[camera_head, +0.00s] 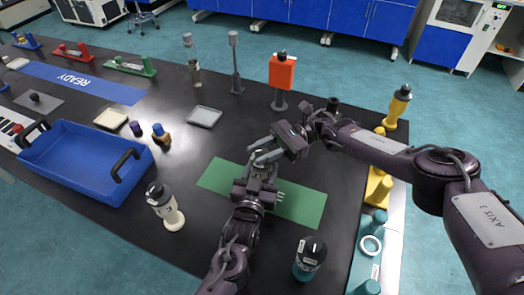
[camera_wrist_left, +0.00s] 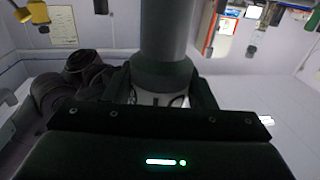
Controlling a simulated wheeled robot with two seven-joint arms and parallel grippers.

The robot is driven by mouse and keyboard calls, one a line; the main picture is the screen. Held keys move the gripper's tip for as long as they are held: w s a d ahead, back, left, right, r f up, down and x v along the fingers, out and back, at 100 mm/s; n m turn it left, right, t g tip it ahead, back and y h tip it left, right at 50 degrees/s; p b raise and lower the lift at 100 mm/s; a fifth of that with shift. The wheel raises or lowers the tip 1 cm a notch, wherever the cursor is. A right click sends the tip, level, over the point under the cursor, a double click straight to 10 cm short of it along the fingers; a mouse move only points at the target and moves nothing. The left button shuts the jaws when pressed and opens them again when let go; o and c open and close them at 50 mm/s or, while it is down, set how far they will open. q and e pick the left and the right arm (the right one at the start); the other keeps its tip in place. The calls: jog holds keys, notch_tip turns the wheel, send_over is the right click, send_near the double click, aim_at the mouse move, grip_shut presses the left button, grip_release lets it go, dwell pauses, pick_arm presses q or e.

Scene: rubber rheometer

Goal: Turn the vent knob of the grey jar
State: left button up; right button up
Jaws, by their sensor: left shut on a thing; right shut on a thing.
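My left gripper (camera_head: 262,172) reaches up over the green mat and is shut on a grey cylindrical body, which I take to be the grey jar. In the left wrist view the jar (camera_wrist_left: 164,28) stands between the fingers, with a dark wider collar (camera_wrist_left: 163,76) near the gripper. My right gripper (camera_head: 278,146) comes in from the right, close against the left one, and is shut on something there. In the head view the two grippers hide most of the jar. The vent knob cannot be made out, so I cannot tell how it is turned.
The green mat (camera_head: 216,177) lies below the grippers. A white bottle (camera_head: 167,210) stands to its left, a teal jar (camera_head: 306,262) at the front. An orange block on a stand (camera_head: 282,72) is behind, yellow items (camera_head: 380,187) at right, a blue tray (camera_head: 70,188) at left.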

aim_at(262, 151)
jog(key=shift+n+g+h, duration=0.7)
jog(key=shift+n+g, duration=0.1)
jog(key=shift+g, duration=0.2)
jog(key=o, duration=1)
jog(key=shift+c, duration=0.2)
notch_tip(262, 151, up, 10)
jog(key=shift+f, duration=0.1)
